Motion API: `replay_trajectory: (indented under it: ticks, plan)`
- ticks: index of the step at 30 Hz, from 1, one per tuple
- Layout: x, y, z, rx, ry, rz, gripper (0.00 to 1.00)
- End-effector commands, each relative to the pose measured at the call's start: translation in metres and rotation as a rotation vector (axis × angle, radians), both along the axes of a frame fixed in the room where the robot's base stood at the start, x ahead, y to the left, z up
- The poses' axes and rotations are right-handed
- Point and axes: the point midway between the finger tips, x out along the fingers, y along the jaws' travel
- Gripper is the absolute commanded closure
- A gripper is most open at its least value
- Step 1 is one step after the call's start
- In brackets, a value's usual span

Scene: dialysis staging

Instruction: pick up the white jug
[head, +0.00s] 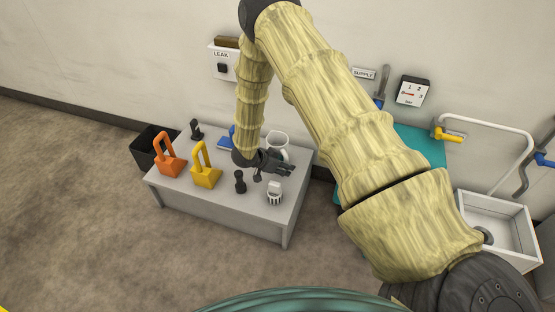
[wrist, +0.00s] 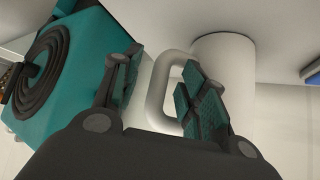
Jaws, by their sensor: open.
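The white jug (head: 279,141) stands at the back right of the grey table, partly hidden by my gripper in the head view. In the wrist view its white cylindrical body (wrist: 225,48) is at the upper right, with its looped handle (wrist: 157,98) toward me. My gripper (head: 284,168) is at the jug's near side. In the wrist view my gripper (wrist: 160,85) is open, with the outer bar of the handle showing between its two fingers. The right finger overlaps the handle's opening. I cannot tell whether either finger touches the handle.
On the table (head: 222,206) stand an orange item (head: 171,166), a yellow item (head: 206,177), a dark item (head: 240,183) and a small white item (head: 275,194) near my gripper. A black bin (head: 146,146) is at the left; a white sink (head: 507,214) is at the right.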

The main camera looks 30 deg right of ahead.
Motion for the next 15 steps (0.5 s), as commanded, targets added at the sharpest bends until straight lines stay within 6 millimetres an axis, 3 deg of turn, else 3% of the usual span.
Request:
replay_trajectory:
  ticks: [6,13,15]
  plan:
    - [0.0003,-0.0010,-0.0002,0.000,0.000,0.000,0.57]
    - [0.0002,-0.0011,-0.0003,0.000,0.000,0.000,0.98]
    - [0.0002,-0.0010,-0.0003,0.000,0.000,0.000,1.00]
